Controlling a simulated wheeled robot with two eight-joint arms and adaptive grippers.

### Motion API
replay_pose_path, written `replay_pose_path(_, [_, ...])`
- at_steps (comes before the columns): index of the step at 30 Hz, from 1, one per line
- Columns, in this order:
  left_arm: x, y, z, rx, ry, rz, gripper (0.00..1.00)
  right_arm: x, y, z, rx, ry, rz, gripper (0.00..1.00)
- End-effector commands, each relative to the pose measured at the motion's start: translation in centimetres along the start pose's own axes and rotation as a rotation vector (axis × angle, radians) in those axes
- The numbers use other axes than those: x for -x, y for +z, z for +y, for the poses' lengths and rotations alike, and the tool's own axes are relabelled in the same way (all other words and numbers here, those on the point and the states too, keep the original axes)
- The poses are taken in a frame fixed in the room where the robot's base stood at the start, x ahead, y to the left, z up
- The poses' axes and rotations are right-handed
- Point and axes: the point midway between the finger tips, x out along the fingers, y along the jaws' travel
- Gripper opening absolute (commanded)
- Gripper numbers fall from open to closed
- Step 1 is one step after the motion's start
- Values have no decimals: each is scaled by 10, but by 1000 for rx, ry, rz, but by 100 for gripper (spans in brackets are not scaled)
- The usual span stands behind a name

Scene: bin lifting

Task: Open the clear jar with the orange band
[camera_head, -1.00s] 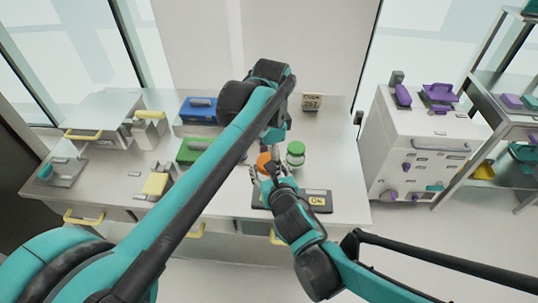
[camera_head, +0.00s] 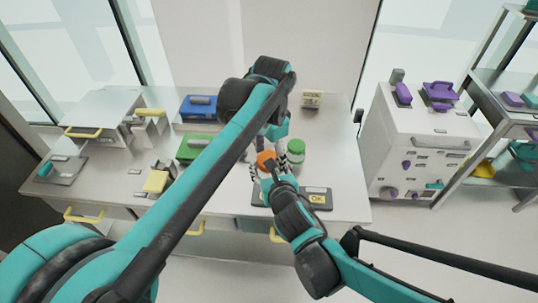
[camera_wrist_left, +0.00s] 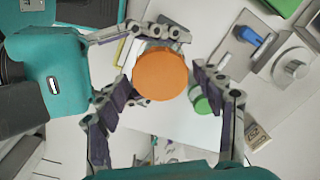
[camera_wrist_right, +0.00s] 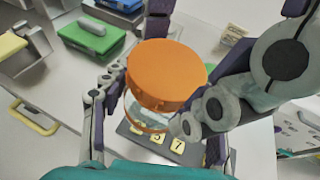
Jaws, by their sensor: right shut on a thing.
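The clear jar with the orange band (camera_wrist_right: 140,119) stands over the front of the bench. Its round orange lid (camera_wrist_right: 168,75) is on top and also shows in the left wrist view (camera_wrist_left: 160,74) and in the head view (camera_head: 265,159). My right gripper (camera_head: 264,174) is low at the jar and shut on its body; the lid and fingers hide part of the hold. My left gripper (camera_wrist_left: 163,80) is above the jar, fingers open on either side of the lid, with a small gap at the right finger. Its fingers are partly hidden in the head view.
A green-capped jar (camera_head: 296,150) stands close on the right. Green (camera_head: 192,149) and blue (camera_head: 200,108) boxes are to the left. A small timer-like block (camera_head: 311,99) is at the back.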

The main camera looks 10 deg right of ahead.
Motion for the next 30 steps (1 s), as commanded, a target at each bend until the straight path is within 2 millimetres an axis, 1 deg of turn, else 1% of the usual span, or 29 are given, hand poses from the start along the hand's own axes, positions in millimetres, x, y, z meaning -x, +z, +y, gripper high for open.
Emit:
replay_pose_path(8, [1, 0, 0, -1, 0, 0, 74, 0, 0, 0, 0, 0, 0, 0])
replay_pose_path(10, [4, 0, 0, -1, 0, 0, 74, 0, 0, 0, 0, 0, 0, 0])
replay_pose_path(18, [39, 0, 0, -2, 0, 0, 74, 0, 0, 0, 0, 0, 0, 0])
replay_pose_path(20, [43, 0, 0, -2, 0, 0, 74, 0, 0, 0, 0, 0, 0, 0])
replay_pose_path(21, [45, 0, 0, -2, 0, 0, 71, 0, 0, 0, 0, 0, 0, 0])
replay_pose_path(23, [49, 0, 0, 6, 0, 0, 71, 0, 0, 0, 0, 0, 0, 0])
replay_pose_path(27, [71, 0, 0, 70, 0, 1, 71, 0, 0, 0, 0, 0, 0, 0])
replay_pose_path(30, [79, 0, 0, 100, 1, 1, 71, 0, 0, 0, 0, 0, 0, 0])
